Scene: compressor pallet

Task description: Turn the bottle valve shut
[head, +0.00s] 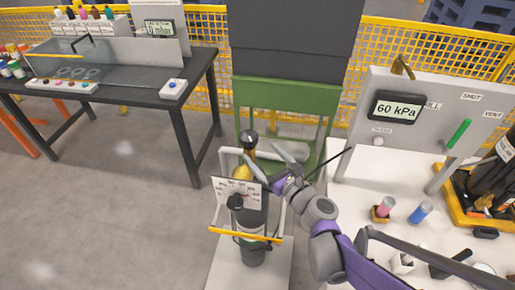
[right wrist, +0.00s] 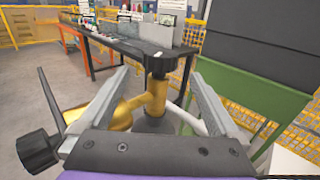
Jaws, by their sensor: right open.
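A dark grey gas bottle (head: 252,222) stands upright in a white-framed cart with a yellow bar (head: 245,236). Its brass valve body (head: 242,172) carries a round black knob (head: 250,137) on top. The valve body also shows in the right wrist view (right wrist: 156,95), with the black knob (right wrist: 160,64) above it. My right gripper (head: 263,155) is open beside the brass valve. In the right wrist view its two fingers (right wrist: 160,75) stand to either side of the knob and valve, with gaps between. My left gripper is out of view.
A white gauge plate (head: 226,186) and a lower black knob (head: 235,201) sit at the bottle's front. On the right, a panel (head: 425,88) reads 60 kPa and has a green lever (head: 458,134). A dark workbench (head: 130,75) stands left; grey floor between is clear.

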